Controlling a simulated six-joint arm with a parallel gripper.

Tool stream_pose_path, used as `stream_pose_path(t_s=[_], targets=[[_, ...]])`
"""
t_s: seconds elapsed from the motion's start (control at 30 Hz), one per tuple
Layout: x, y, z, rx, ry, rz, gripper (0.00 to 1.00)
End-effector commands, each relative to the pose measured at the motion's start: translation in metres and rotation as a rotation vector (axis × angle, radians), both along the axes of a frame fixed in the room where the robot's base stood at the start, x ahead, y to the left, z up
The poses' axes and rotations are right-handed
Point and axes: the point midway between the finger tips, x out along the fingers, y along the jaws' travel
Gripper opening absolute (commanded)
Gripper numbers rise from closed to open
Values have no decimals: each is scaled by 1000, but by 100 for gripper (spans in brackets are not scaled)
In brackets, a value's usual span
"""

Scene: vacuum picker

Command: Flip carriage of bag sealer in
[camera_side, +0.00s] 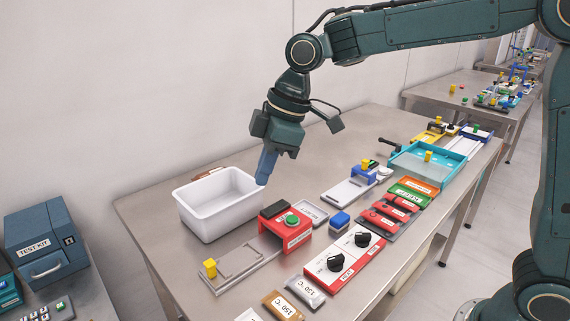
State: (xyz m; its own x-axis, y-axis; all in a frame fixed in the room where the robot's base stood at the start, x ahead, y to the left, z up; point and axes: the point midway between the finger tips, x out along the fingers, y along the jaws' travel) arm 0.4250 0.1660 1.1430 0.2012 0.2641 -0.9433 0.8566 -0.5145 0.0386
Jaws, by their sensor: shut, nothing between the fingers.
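A red machine (288,235) with a green button on top stands on the near half of the table; its label is too small to read. A grey sliding plate (238,268) with a raised frame and a yellow knob (210,268) extends from it to the left. A blue unit (365,172) with a yellow knob and a light plate stands farther back. I cannot tell from labels which is the bag sealer. My gripper (262,181) is shut and empty, pointing down beside the right rim of the white bin, above and behind the red machine.
The white bin (196,217) stands left of my gripper. A red panel with black knobs (345,265), red handles (390,212), a teal tray (410,166) and temperature tags (305,291) crowd the right and front. The table's back middle is clear.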

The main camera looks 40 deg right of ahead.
Motion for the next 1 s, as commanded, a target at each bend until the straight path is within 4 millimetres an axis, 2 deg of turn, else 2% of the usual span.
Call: stream_pose_path(t_s=[0.2, 0.5, 0.8, 1.0], targets=[[27, 31, -26, -3, 15, 140, 0], [55, 74, -67, 0, 28, 333, 0], [71, 109, -106, 7, 37, 490, 0], [74, 119, -118, 10, 38, 537, 0]])
